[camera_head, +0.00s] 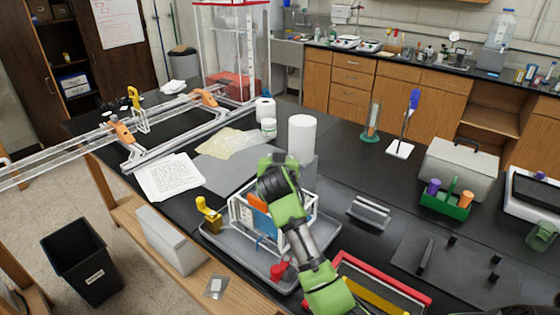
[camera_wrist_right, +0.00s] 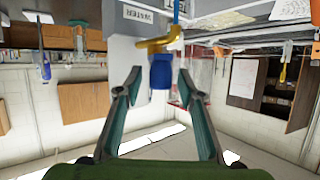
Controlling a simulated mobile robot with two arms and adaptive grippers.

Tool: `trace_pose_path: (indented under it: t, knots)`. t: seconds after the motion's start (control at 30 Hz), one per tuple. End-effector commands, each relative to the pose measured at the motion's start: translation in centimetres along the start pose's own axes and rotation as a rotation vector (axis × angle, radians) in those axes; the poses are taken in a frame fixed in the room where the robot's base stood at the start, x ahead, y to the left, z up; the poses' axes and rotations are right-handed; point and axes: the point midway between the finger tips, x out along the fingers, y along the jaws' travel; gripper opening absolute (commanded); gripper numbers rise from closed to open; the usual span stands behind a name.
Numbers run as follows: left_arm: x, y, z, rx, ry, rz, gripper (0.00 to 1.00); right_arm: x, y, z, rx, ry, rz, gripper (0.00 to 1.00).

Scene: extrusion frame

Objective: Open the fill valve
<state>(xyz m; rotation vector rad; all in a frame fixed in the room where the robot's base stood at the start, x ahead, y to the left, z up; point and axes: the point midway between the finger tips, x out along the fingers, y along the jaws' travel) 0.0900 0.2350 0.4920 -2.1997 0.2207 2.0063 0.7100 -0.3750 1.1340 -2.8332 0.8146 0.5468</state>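In the right wrist view a yellow elbow-shaped fitting (camera_wrist_right: 160,43) joins a blue piece (camera_wrist_right: 161,72), which looks like the fill valve. In the head view my green arm reaches over the white-framed rig (camera_head: 238,215). It hides the fingers and valve. A white cylinder (camera_head: 302,137) stands just behind the wrist. My left gripper is not in view.
The rig stands in a grey tray (camera_head: 218,246). A yellow-handled part (camera_head: 208,212) and a red part (camera_head: 282,268) are at the tray. A red-edged frame (camera_head: 400,290) lies right of my forearm.

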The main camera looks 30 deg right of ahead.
Motion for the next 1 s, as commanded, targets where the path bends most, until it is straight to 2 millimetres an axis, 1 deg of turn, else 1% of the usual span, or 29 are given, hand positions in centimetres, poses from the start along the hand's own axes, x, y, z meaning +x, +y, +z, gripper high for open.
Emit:
trace_pose_path:
  t: [0.13, 0.23, 0.37, 0.6, 0.7, 0.83, 1.0]
  knots:
    - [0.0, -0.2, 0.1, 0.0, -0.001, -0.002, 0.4, -0.3, 0.0, 0.1, 0.0, -0.001, 0.0, 0.35]
    - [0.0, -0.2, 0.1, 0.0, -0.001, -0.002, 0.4, -1.2, -0.1, 0.1, 0.0, -0.001, -0.001, 0.35]
    - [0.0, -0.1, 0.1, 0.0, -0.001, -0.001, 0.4, -3.3, -0.1, 0.1, 0.002, -0.001, -0.003, 0.35]
    - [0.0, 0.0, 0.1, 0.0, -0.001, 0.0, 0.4, -8.2, -0.1, 0.1, 0.002, 0.0, -0.003, 0.35]
    - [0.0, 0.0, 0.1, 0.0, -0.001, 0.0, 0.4, -9.9, -0.1, 0.0, 0.003, 0.0, -0.003, 0.35]
    - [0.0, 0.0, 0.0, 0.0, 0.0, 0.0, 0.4, -11.3, -0.1, 0.1, 0.0, -0.001, -0.001, 0.35]
    - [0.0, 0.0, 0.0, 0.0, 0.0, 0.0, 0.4, -12.0, 0.0, 0.1, 0.0, -0.002, 0.0, 0.35]
